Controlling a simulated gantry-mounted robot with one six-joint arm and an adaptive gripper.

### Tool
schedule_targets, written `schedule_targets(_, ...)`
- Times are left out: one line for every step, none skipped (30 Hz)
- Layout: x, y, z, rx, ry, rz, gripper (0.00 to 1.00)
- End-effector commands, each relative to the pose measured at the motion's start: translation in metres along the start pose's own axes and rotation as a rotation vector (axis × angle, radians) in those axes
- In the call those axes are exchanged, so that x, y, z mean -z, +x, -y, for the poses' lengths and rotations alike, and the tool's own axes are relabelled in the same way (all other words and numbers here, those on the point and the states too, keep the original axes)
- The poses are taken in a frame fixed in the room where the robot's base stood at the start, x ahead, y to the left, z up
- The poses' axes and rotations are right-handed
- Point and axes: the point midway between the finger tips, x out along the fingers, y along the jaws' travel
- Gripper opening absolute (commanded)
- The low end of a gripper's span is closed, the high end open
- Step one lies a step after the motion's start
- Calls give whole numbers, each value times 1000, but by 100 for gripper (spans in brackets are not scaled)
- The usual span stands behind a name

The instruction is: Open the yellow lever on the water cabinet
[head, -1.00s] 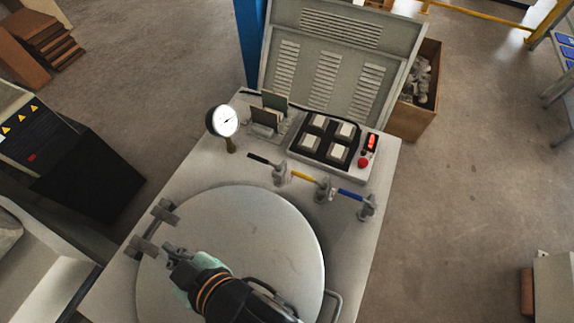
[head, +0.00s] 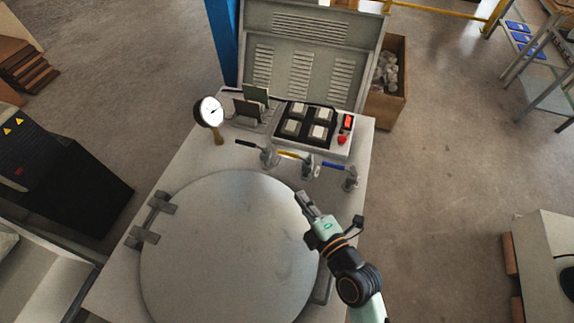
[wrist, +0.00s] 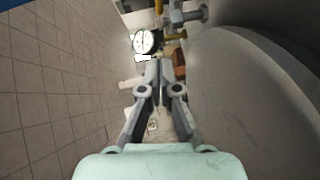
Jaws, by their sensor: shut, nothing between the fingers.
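The yellow lever (head: 288,155) sits on a metal valve in the middle of a row on the water cabinet's top (head: 188,168). It lies between a black lever (head: 246,143) and a blue lever (head: 334,164). My gripper (head: 302,197) is over the right rim of the round lid, in front of the lever row and apart from the yellow lever. Its fingers are shut and empty, and they also show in the wrist view (wrist: 160,75). Small yellow parts show near the top of the wrist view, but I cannot tell which is the lever.
The round lid (head: 225,245) fills the front of the cabinet top. A pressure gauge (head: 209,111) stands at the back left and a switch panel (head: 312,127) behind the levers. A raised louvered panel (head: 302,60) closes off the back. Open floor (head: 445,150) lies to the right.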

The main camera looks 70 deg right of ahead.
Motion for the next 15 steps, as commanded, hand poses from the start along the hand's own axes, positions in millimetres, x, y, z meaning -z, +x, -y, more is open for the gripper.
schedule_targets(0,0,0,0,0,-1,0)
schedule_targets(0,0,0,0,0,-1,0)
schedule_targets(0,0,0,0,0,-1,0)
schedule_targets(0,0,0,0,0,-1,0)
schedule_targets(1,1,0,0,0,-2,0)
schedule_targets(1,3,0,0,0,-2,0)
schedule_targets(1,5,0,0,0,-3,0)
schedule_targets(1,8,0,1,-1,-3,0)
schedule_targets(1,14,0,0,-1,-3,0)
schedule_targets(1,18,-1,0,-1,-4,0)
schedule_targets(2,24,-1,-1,-2,-5,0)
schedule_targets(2,32,-1,-1,-1,-5,0)
schedule_targets(1,39,0,-1,-2,-4,0)
schedule_targets(1,45,0,-2,-1,-5,0)
schedule_targets(2,54,0,-1,-1,-5,0)
